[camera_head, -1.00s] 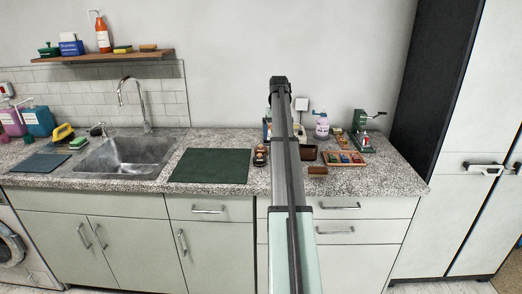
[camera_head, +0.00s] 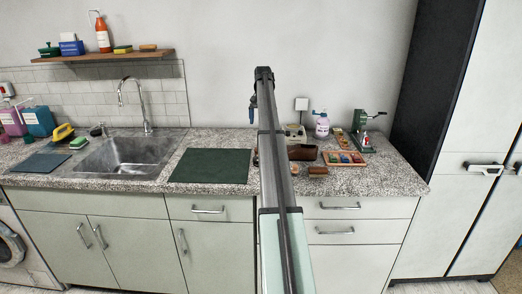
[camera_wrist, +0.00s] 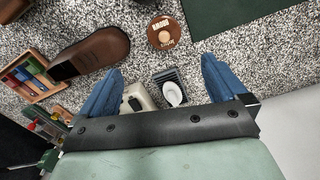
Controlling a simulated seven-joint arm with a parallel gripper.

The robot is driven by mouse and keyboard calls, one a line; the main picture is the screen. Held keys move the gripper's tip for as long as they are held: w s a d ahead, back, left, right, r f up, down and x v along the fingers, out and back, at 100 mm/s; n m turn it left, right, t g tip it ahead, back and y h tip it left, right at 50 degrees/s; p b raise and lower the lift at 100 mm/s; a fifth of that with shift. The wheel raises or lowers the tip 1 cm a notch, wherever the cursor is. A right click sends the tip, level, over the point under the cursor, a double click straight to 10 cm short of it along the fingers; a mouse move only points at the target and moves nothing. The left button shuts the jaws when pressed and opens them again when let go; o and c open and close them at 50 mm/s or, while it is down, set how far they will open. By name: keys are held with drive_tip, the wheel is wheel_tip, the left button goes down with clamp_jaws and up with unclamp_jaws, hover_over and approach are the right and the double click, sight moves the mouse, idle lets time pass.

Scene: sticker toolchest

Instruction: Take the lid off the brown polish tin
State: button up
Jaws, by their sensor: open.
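The brown polish tin (camera_wrist: 163,34) is a small round tin with a printed, brown-and-cream lid top. It sits on the speckled counter at the top middle of the wrist view, with its lid on. In the head view it is mostly hidden behind my arm. My gripper (camera_wrist: 162,66) is open, its two blue fingers spread wide with nothing between them. In the wrist view the tin lies beyond the fingertips, roughly centred between them and apart from both. In the head view a blue finger of my gripper (camera_head: 252,112) shows near the arm's upper end.
A brown shoe (camera_wrist: 98,52) lies left of the tin in the wrist view. A wooden tray of coloured pieces (camera_wrist: 30,76) is farther left. A dark slatted piece with a white oval (camera_wrist: 171,88) lies below the tin. A green mat (camera_head: 210,165) lies left of my arm, largely bare.

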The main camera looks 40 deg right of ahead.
wheel_tip(320, 180, down, 7)
drive_tip(key=shift+f, duration=0.15)
drive_tip(key=shift+w+a+f, duration=0.15)
drive_tip(key=shift+w+f, duration=0.05)
drive_tip(key=shift+f, duration=1.15)
drive_tip(key=shift+w+a+f, duration=0.1)
drive_tip(key=shift+w+f, duration=0.05)
drive_tip(key=shift+f, duration=1.15)
drive_tip(key=shift+c, duration=0.3)
drive_tip(key=c, duration=1.1)
